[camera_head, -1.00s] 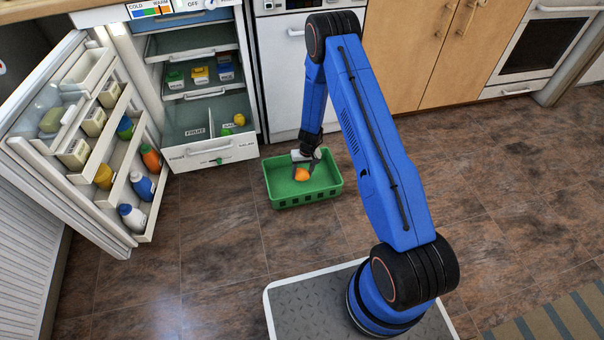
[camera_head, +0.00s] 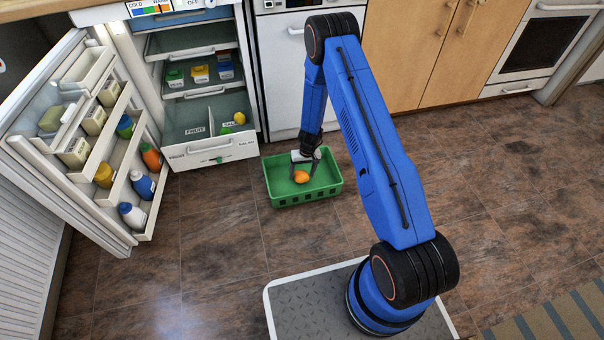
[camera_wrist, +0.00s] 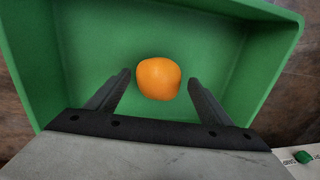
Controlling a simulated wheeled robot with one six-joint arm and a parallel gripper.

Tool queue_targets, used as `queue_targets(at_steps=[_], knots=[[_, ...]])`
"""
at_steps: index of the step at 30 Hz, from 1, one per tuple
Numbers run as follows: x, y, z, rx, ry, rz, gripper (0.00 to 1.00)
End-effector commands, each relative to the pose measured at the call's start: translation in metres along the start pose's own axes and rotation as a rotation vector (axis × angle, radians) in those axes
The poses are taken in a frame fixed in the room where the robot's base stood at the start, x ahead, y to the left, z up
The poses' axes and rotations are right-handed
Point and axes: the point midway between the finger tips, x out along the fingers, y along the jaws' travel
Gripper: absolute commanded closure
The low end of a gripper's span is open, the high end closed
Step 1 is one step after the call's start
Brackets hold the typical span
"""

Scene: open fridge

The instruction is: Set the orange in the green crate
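The orange (camera_head: 302,177) lies inside the green crate (camera_head: 308,197), which stands on the floor in front of the fridge. In the wrist view the orange (camera_wrist: 158,78) rests on the crate's green floor (camera_wrist: 90,40). My gripper (camera_head: 305,172) points down into the crate. In the wrist view its two fingers (camera_wrist: 158,85) are spread, with visible gaps on both sides of the orange, so it is open and not holding it. The orange sits between and just beyond the fingertips.
The open fridge drawer (camera_head: 212,153) behind the crate holds a yellow fruit (camera_head: 239,118) and a green one (camera_head: 225,131). The fridge door (camera_head: 90,140) stands open at left, with bottles and boxes on its shelves. The floor to the right is clear.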

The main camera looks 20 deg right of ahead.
Motion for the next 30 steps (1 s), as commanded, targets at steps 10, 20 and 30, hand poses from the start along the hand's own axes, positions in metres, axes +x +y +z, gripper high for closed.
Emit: queue_targets(at_steps=[10, 20, 30], knots=[[-0.01, -0.002, 0.0, -0.002, 0.0, 0.0, 0.26], [-0.063, -0.002, -0.001, 0.0, 0.002, -0.001, 0.26], [-0.116, -0.002, 0.0, 0.0, 0.001, -0.001, 0.26]])
